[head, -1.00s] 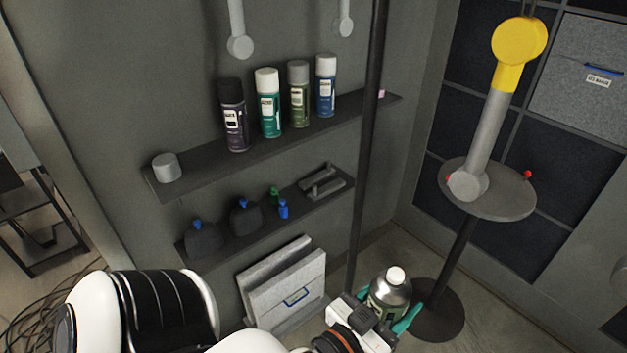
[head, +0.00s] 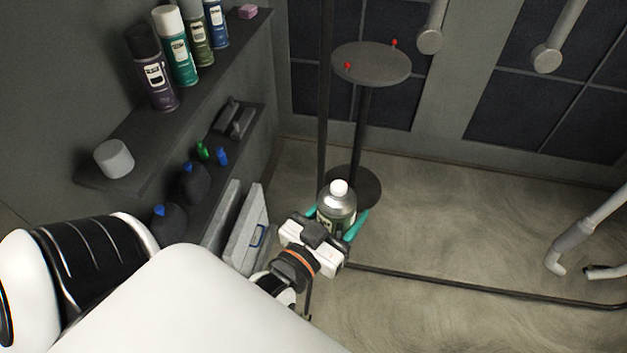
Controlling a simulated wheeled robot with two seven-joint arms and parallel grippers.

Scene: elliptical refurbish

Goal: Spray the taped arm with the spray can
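A spray can (head: 336,211) with a grey metal top, white cap and dark green label stands roughly upright between the teal fingers of my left gripper (head: 337,224). The gripper is shut around its body, low in the middle of the head view, in front of the stand's base. The can's lower part is hidden by the gripper. No yellow tape shows now. A grey hanging arm (head: 430,38) is cut off by the top edge; I cannot tell whether it is the taped one. My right gripper is not in view.
A round stand (head: 372,64) with red pins has a bare top. Wall shelves (head: 128,138) at left hold several spray cans (head: 176,46) and bottles (head: 194,182). Another grey arm (head: 547,57) hangs right.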

